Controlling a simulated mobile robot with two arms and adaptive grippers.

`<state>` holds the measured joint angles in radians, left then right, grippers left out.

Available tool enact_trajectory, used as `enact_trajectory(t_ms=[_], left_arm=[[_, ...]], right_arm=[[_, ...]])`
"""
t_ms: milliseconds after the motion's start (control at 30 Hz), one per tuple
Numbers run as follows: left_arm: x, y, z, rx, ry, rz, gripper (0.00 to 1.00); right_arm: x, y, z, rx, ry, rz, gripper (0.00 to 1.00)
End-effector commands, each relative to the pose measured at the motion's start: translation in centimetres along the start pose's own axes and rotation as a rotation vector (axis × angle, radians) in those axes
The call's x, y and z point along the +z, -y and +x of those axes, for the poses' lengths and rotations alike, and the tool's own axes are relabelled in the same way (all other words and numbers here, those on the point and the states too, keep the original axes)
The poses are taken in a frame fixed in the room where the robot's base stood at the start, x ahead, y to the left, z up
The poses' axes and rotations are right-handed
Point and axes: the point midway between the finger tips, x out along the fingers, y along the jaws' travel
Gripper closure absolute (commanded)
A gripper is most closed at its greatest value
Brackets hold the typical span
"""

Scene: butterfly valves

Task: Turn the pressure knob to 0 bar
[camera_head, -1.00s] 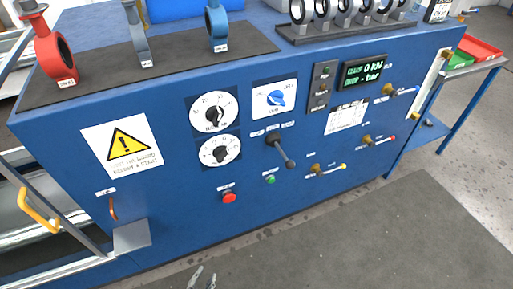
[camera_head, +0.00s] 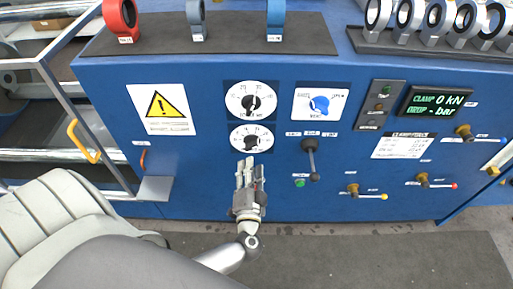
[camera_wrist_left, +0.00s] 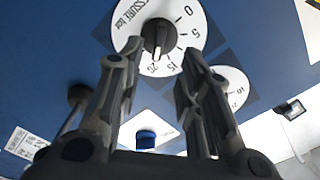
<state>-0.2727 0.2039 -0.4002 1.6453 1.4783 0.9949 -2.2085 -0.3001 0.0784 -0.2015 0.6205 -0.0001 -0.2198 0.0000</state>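The pressure knob (camera_head: 251,139) is a black knob on the lower of two white round dials on the blue panel. In the left wrist view the knob (camera_wrist_left: 157,33) sits on a dial marked in bar; its white pointer line is around the 15 to 20 marks. My left gripper (camera_head: 250,170) is just below this dial in the head view. In the left wrist view the gripper (camera_wrist_left: 160,70) is open, its two fingers apart and empty, with the knob beyond and between them. No contact shows. My right gripper is not in view.
The upper dial (camera_head: 251,99) sits just above. A blue selector knob (camera_head: 320,104) and a black lever (camera_head: 310,158) are to the right, with a green button (camera_head: 299,183) below. A display (camera_head: 437,103) reads 0 kN and "- bar".

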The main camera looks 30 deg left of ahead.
Motion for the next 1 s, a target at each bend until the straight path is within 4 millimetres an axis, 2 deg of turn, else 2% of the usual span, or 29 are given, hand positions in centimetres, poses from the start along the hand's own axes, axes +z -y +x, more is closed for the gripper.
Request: enact_trajectory(t_ms=[33,200,400,567,833,1000], left_arm=[[-0.1,0.1,1.2,-0.003,-0.003,0.001,0.67],[-0.1,0.0,4.5,-0.002,-0.004,0.000,0.67],[-0.1,0.0,7.2,-0.001,-0.004,0.000,0.67],[-0.1,0.0,8.1,0.001,-0.002,0.000,0.67],[-0.1,0.0,8.2,0.001,-0.002,-0.001,0.67],[-0.1,0.0,8.2,0.001,-0.002,-0.001,0.89]], right_arm=[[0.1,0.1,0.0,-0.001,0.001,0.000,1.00],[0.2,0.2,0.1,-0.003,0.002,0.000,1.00],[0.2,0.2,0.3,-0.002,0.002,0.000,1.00],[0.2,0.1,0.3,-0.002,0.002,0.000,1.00],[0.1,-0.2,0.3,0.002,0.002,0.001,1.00],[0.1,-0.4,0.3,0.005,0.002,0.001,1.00]])
